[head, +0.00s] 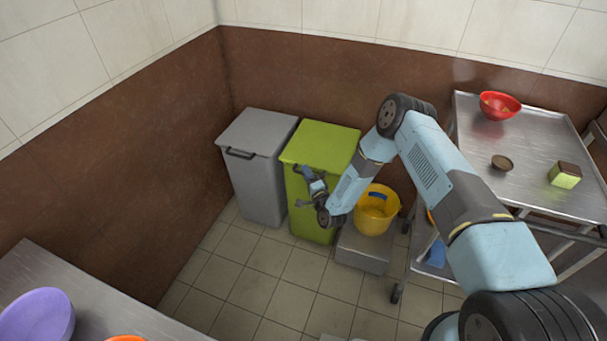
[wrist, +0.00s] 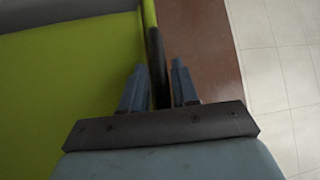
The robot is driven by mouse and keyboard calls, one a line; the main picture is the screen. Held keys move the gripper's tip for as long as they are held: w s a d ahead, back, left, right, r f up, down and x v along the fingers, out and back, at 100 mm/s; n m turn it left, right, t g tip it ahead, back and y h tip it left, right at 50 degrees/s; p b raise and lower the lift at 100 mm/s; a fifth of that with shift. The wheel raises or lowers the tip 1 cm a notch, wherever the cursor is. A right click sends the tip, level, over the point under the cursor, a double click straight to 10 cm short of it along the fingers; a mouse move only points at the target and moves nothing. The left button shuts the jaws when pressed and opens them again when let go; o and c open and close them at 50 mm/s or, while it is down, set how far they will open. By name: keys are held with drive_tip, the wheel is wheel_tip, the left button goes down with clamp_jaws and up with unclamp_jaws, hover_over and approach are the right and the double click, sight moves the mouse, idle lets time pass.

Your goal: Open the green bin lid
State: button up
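The green bin (head: 315,210) stands against the brown wall, beside the grey bin. Its green lid (head: 321,145) lies flat and closed on top; it also fills the left of the wrist view (wrist: 60,70). My gripper (head: 303,170) is at the front of the bin, just below the lid's front edge. In the wrist view my gripper (wrist: 159,80) has its two fingers apart, on either side of the dark handle bar (wrist: 157,62) along the lid's edge. The bar is close to the left finger, with a small gap to the right finger. I cannot tell whether either touches.
The grey bin (head: 258,165) stands left of the green bin. A yellow bucket (head: 377,211) on a low grey box stands to the right, close to my arm. A metal trolley (head: 530,150) is further right. The tiled floor (head: 270,285) in front is clear.

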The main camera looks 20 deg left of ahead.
clamp_jaws()
